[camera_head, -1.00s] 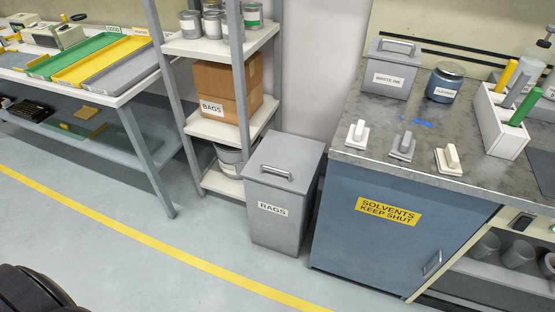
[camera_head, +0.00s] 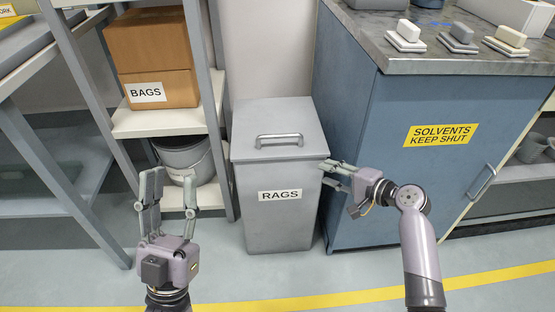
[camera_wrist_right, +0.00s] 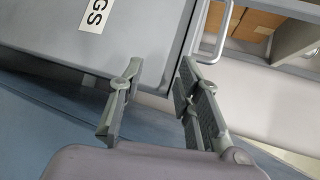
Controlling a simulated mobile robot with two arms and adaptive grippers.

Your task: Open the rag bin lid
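The rag bin (camera_head: 277,220) is a grey box with a RAGS label on its front. Its lid (camera_head: 255,110) is shut, with a bar handle (camera_head: 279,140) near the front edge. My right gripper (camera_head: 328,172) is at the bin's right side, by the lid's front right corner. In the right wrist view its fingers (camera_wrist_right: 160,95) are spread, with the lid's edge (camera_wrist_right: 181,62) running between them; I cannot tell whether they touch it. The handle also shows there (camera_wrist_right: 217,35), beyond the fingers. My left gripper (camera_head: 172,180) is open and empty, pointing up, left of the bin.
A shelf rack (camera_head: 160,122) with a BAGS box (camera_head: 152,60) and a pail (camera_head: 185,158) stands left of the bin. A blue solvents cabinet (camera_head: 400,180) stands close on the right. The floor in front, with a yellow line (camera_head: 330,299), is clear.

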